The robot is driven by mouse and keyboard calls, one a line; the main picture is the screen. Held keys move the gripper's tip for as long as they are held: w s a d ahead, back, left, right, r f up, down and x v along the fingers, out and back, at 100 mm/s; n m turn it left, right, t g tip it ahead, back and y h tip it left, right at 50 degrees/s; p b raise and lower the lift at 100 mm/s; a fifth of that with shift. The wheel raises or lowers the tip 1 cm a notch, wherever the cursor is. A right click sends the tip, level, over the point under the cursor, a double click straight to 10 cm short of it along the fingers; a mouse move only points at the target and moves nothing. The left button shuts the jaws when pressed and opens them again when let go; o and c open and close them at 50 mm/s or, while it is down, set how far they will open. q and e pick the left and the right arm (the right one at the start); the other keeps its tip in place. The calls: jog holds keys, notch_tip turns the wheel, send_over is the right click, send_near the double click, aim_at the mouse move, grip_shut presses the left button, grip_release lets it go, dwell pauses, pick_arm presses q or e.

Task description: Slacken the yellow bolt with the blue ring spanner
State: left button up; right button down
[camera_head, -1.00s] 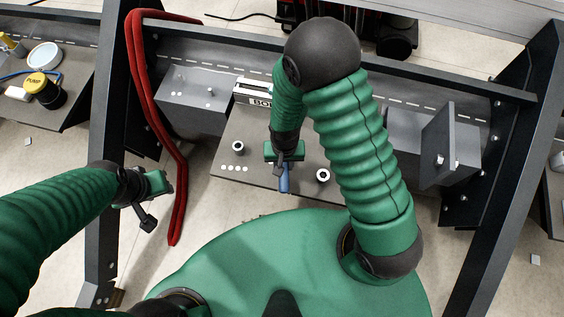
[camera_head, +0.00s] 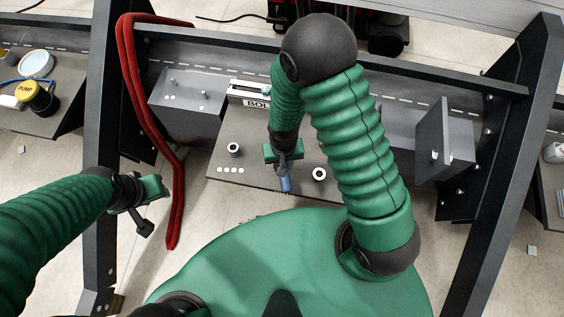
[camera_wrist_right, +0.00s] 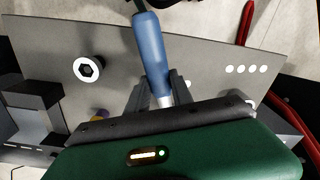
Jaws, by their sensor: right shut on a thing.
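The blue ring spanner shows its blue handle (camera_head: 286,184) below my right gripper (camera_head: 284,158), over the front edge of the grey plate (camera_head: 222,178). In the right wrist view the handle (camera_wrist_right: 153,52) points away, and its metal shank (camera_wrist_right: 165,101) sits between the fingers of my right gripper (camera_wrist_right: 160,92), shut on it. The ring end is hidden behind the gripper body. A small yellowish piece (camera_wrist_right: 100,115), perhaps the yellow bolt, shows partly beside the gripper in the right wrist view. My left gripper (camera_head: 146,208) hangs away from the plate at left; its finger opening is unclear.
Two pale round sockets (camera_head: 233,149) (camera_head: 319,174) stand on the plate. Grey blocks (camera_head: 185,102) (camera_head: 445,140) flank it. A red hose (camera_head: 150,130) hangs between the frame and plate. A yellow-capped pump pot (camera_head: 38,98) stands far left.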

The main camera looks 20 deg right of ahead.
jog(key=shift+s+d+n, duration=0.15)
jog(key=shift+d+n, duration=0.2)
jog(key=shift+n, duration=0.15)
jog(key=shift+s+d+n, duration=0.1)
jog(key=shift+d+n, duration=0.35)
jog(key=shift+n, duration=0.05)
jog(key=shift+d+p, duration=0.1)
jog(key=shift+p, duration=0.2)
jog(key=shift+d+n, duration=0.35)
jog(key=shift+n, duration=0.15)
jog(key=shift+d, duration=0.1)
jog(key=shift+d+n, duration=0.4)
jog(key=shift+n, duration=0.1)
jog(key=shift+p, duration=0.3)
